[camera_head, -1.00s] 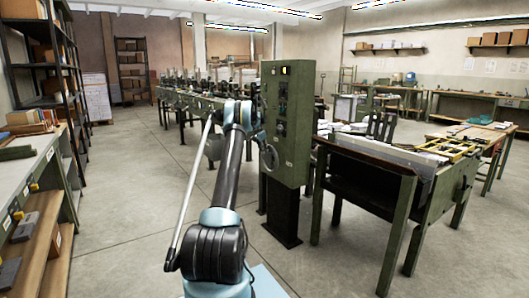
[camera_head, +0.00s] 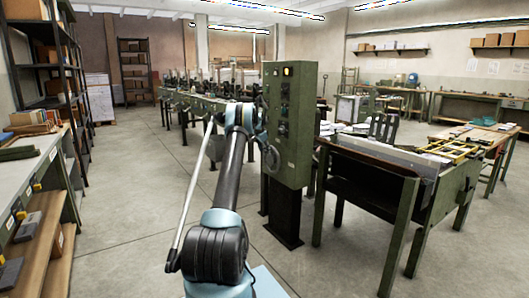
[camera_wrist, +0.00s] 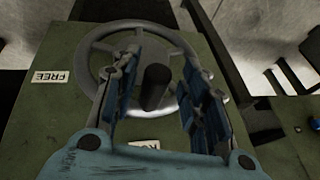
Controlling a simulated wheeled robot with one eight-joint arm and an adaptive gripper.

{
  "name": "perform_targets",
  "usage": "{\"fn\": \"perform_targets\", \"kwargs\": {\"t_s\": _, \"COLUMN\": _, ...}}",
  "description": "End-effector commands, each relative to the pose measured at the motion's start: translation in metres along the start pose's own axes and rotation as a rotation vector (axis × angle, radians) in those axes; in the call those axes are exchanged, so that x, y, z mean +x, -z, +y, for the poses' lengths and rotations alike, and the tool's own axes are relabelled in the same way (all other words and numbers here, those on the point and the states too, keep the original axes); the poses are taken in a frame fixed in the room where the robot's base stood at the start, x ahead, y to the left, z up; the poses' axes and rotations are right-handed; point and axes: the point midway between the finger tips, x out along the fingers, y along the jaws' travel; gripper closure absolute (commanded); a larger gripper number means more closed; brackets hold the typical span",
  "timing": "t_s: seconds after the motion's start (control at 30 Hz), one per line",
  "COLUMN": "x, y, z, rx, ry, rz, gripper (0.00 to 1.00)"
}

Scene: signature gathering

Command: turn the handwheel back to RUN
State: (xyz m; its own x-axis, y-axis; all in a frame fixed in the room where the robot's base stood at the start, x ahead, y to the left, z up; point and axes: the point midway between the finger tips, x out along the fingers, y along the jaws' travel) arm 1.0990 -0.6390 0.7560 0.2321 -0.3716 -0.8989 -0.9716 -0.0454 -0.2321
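In the wrist view a grey spoked handwheel (camera_wrist: 99,40) sits on a green panel (camera_wrist: 40,115). A dark round handle (camera_wrist: 155,84) stands out from the wheel. My gripper (camera_wrist: 163,62) is open, with one blue-padded finger on each side of the handle and a gap showing on both sides. A white FREE label (camera_wrist: 50,76) is at the left of the wheel. Another label (camera_wrist: 145,144), partly hidden and seeming to begin with RU, is below it. In the head view my arm reaches to the tall green control cabinet (camera_head: 292,145); my gripper's fingers cannot be made out there.
A green-legged table (camera_head: 400,185) stands right of the cabinet. A row of green machines (camera_head: 205,105) runs behind my arm. Shelving and a bench (camera_head: 45,165) line the left side. The floor (camera_head: 130,215) between bench and arm is clear.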

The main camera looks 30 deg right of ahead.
Motion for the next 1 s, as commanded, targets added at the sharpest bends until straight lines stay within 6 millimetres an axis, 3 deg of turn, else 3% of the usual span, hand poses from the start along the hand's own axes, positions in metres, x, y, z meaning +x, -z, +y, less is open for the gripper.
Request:
{"fn": "perform_targets", "kwargs": {"t_s": 0.27, "x": -0.01, "y": 0.001, "z": 0.001, "rx": 0.001, "ry": -0.002, "rz": 0.0, "gripper": 0.59}}
{"fn": "perform_targets", "kwargs": {"t_s": 0.7, "x": -0.085, "y": 0.0, "z": 0.0, "rx": -0.001, "ry": -0.002, "rz": 0.0, "gripper": 0.59}}
{"fn": "perform_targets", "kwargs": {"t_s": 1.0, "x": -0.116, "y": -0.001, "z": -0.001, "rx": -0.001, "ry": -0.001, "rz": 0.0, "gripper": 0.59}}
